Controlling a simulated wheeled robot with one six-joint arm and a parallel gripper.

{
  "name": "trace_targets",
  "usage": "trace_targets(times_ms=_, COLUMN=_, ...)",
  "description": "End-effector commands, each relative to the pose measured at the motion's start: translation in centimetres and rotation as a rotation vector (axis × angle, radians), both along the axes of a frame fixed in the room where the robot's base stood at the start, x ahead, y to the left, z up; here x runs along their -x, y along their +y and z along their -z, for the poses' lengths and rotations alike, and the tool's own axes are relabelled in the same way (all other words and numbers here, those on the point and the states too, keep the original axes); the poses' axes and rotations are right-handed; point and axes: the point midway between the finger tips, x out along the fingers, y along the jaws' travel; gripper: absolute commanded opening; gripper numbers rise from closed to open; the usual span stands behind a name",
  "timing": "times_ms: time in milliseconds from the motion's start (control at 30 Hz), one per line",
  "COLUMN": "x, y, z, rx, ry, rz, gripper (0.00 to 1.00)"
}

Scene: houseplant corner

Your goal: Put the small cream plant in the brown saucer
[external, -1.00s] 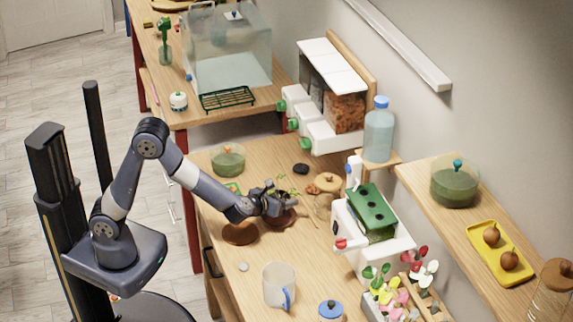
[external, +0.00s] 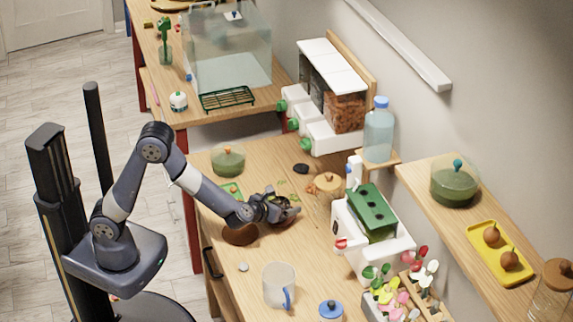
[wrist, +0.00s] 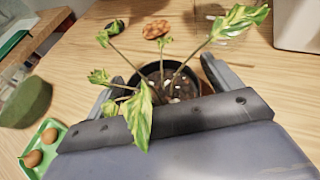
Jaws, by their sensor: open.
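A small plant with yellow-green variegated leaves (wrist: 140,115) stands in a round pot (wrist: 165,88) in the wrist view. The pot shows a dark inside with soil; its outer colour is hidden. My gripper (wrist: 168,82) is open, with one finger on each side of the pot; whether they touch it I cannot tell. In the external view my gripper (external: 285,208) is low over the table and hides most of the pot, with some leaves (external: 282,184) behind it. A brown saucer (external: 240,236) lies on the table below my wrist, partly covered by the arm.
A clear mug (external: 279,285) stands nearer. A white machine (external: 372,235) borders the right.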

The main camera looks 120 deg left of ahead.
Motion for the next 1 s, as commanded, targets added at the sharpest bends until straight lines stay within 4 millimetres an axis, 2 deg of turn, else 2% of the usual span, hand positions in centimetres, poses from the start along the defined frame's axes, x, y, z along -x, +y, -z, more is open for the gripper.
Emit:
trace_targets(times_ms=167, x=0.0, y=0.0, z=-0.5, rx=0.000, ry=0.000, rz=0.000, gripper=0.85)
trace_targets(times_ms=700, x=2.4, y=-9.3, z=-4.3, rx=-0.001, ry=-0.001, rz=0.004, gripper=0.85)
trace_targets(times_ms=833, x=2.7, y=-10.4, z=-4.8, rx=-0.001, ry=-0.002, rz=0.001, gripper=0.85)
trace_targets(times_ms=1000, x=2.9, y=-10.8, z=-4.9, rx=0.000, ry=0.001, rz=0.000, gripper=0.85)
